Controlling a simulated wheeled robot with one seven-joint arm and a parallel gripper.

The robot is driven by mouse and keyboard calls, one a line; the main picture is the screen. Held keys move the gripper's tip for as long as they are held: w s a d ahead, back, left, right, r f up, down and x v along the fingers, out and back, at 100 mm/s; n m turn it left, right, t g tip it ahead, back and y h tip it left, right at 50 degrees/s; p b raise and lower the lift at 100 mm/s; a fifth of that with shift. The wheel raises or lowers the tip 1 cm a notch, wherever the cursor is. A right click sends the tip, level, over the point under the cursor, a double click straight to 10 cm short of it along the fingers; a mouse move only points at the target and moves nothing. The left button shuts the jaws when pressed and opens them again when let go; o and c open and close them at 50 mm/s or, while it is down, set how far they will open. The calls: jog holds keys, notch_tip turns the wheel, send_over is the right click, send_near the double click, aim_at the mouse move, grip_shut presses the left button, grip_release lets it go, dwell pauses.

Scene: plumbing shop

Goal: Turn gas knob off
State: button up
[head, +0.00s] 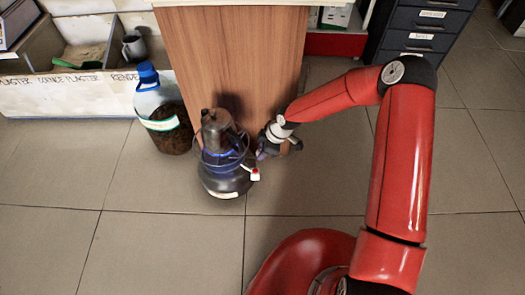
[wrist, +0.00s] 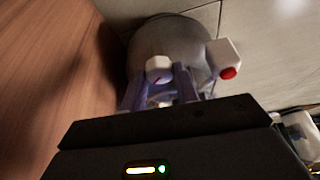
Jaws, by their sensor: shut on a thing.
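The dark gas cylinder (head: 226,182) stands upright on the floor, with a blue ring or hose around its upper part. In the wrist view its rounded grey body (wrist: 165,42) fills the top middle. My gripper (head: 262,153) is at the cylinder's right side. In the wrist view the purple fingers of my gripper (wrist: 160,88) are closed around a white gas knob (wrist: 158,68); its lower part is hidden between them. A white fitting with a red end (wrist: 226,60) sits to the right of the fingers, apart from them. The knob's turn position cannot be read.
A wooden panel (head: 235,50) stands close behind the cylinder and along the left in the wrist view. A large bottle with dark contents (head: 165,118) stands left of the cylinder. Labelled bins (head: 65,95) are at the back left. The tiled floor in front is clear.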

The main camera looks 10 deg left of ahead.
jog(key=m+t+b, duration=0.1)
jog(key=m+b, duration=0.1)
jog(key=m+t+b, duration=0.1)
jog(key=m+b, duration=0.1)
jog(key=m, duration=0.1)
jog(key=shift+s+f+b, duration=0.15)
jog(key=shift+f+b, duration=0.05)
jog(key=shift+b, duration=0.15)
jog(key=m+t+b, duration=0.1)
jog(key=m+b, duration=0.2)
jog(key=shift+r+h, duration=0.15)
jog(key=shift+h, duration=0.15)
jog(key=o, duration=1)
jog(key=shift+c, duration=0.2)
jog(key=shift+r, duration=0.1)
jog(key=p+v, duration=0.2)
jog(key=v, duration=0.5)
jog(key=shift+s+r, duration=0.2)
jog(key=shift+r, duration=0.1)
